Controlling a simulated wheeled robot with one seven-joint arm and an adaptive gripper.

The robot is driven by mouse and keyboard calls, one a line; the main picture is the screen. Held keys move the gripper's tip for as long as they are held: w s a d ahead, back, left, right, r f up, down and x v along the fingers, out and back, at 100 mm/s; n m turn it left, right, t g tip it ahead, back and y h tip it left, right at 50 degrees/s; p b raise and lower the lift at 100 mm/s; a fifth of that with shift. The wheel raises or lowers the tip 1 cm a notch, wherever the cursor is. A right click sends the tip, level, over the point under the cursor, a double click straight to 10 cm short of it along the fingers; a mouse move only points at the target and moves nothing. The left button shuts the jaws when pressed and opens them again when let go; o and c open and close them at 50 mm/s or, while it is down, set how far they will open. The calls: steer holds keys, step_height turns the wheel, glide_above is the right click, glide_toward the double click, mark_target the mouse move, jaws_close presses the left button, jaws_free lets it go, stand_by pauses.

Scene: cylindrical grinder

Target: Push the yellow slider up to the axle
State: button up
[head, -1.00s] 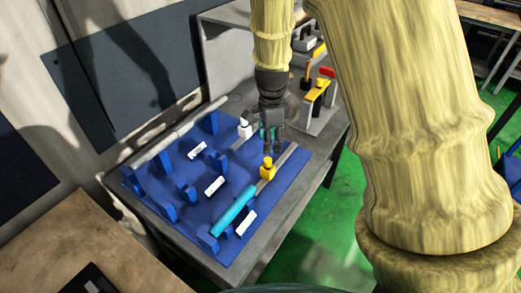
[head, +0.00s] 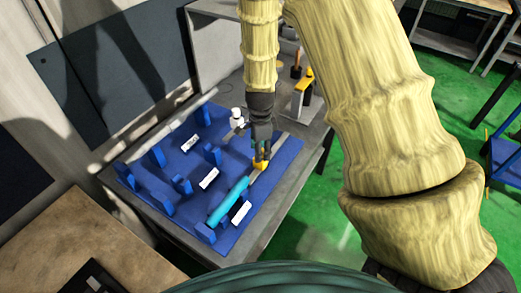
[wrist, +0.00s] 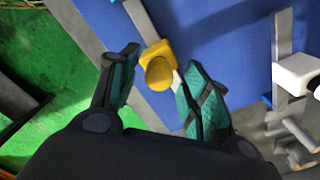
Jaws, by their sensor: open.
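The yellow slider (head: 260,165) sits on a grey rail at the right side of the blue fixture board (head: 255,211), near the upper end of a turquoise rod (head: 229,201), which looks like the axle. A small gap seems to lie between slider and rod, but my gripper partly hides this area. My gripper (head: 261,154) points down at the slider. In the wrist view the slider (wrist: 158,64) shows between the two open fingers of my gripper (wrist: 160,68). I cannot tell whether either finger touches it.
A white slider (head: 237,119) stands on another rail beyond my gripper, and it shows at right in the wrist view (wrist: 298,73). Blue upright supports (head: 155,156) and white labelled blocks (head: 208,179) cover the board's left and middle. Green floor lies right of the table.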

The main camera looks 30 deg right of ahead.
steer(key=shift+f, duration=0.8)
jaws_close()
